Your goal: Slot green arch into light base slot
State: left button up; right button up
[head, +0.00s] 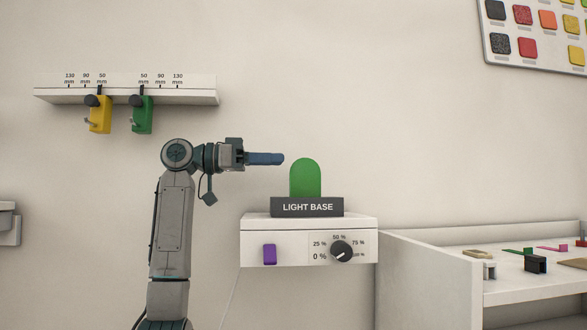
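The green arch (305,178) stands upright at the light base (307,207), rounded end up. Its lower edge is hidden behind the dark front face lettered LIGHT BASE, so I cannot see how deep it sits in the slot. My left gripper (279,159) points right, level with the upper part of the arch. Its tips end just left of the arch, with a narrow gap in the picture. The fingers overlap in this side-on view, so their opening does not show. My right gripper is out of view.
The light base rests on a white box (253,252) with a purple switch (269,254) and a black dial (341,251). A wall rail (190,97) holds yellow and green clamps. A white-walled bench (425,270) with small pieces stands at right.

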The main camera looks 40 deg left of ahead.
pick_arm(q)
jog(key=shift+v, duration=1.25)
